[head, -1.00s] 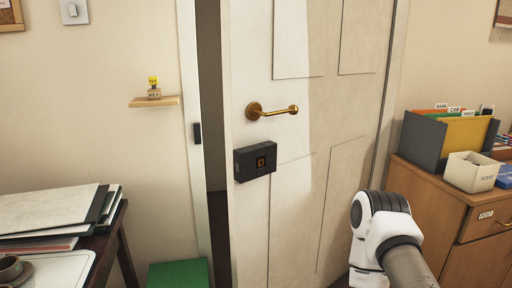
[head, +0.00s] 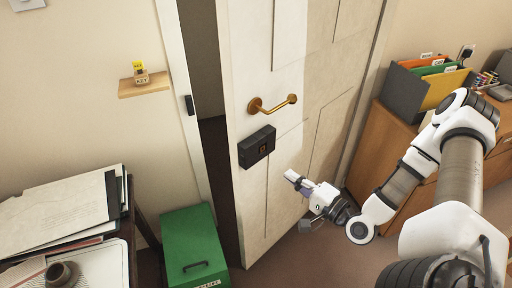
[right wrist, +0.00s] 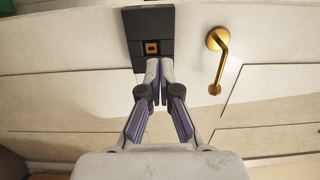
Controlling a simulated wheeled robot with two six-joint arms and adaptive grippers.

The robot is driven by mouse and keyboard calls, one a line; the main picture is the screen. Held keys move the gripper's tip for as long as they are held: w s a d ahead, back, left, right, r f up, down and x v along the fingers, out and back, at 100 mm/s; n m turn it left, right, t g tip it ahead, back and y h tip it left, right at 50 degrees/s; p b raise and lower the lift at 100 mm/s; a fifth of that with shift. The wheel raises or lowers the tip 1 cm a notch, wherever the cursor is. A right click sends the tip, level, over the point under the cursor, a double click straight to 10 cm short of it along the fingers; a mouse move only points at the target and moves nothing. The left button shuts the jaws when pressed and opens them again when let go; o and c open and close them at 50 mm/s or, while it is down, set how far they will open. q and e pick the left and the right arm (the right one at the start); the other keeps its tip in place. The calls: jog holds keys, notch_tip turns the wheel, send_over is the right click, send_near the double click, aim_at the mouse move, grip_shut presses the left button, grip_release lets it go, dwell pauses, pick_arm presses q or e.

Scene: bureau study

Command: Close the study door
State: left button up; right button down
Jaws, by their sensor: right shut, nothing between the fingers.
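The white panelled study door (head: 290,190) stands ajar in the head view, with a dark gap between its left edge and the door frame (head: 183,100). It carries a brass lever handle (head: 272,104) and, below that, a black lock box (head: 257,147). My right gripper (head: 289,175) is shut and empty, low and to the right of the lock box. In the right wrist view its fingertips (right wrist: 160,62) point at the door (right wrist: 60,95), just by the edge of the lock box (right wrist: 150,35); I cannot tell whether they touch. The handle (right wrist: 219,55) is to their right.
A green box (head: 194,245) stands on the floor beside the gap. A desk with papers (head: 60,215) is at the left. A wooden cabinet (head: 395,135) with file folders is at the right. A small shelf (head: 145,88) is on the wall.

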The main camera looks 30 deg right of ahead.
aim_at(254, 151)
jog(key=w, duration=0.3)
jog(key=w+a, duration=0.1)
jog(key=w, duration=0.3)
jog(key=w+a, duration=0.1)
jog(key=w, duration=0.2)
jog(key=shift+w+a+b, duration=0.2)
jog(key=shift+b, duration=0.15)
jog(key=shift+w, duration=0.3)
jog(key=shift+w+f, duration=0.15)
jog(key=shift+w, duration=0.25)
pick_arm(q)
jog(key=shift+w+f, duration=0.15)
jog(key=shift+f, duration=0.6)
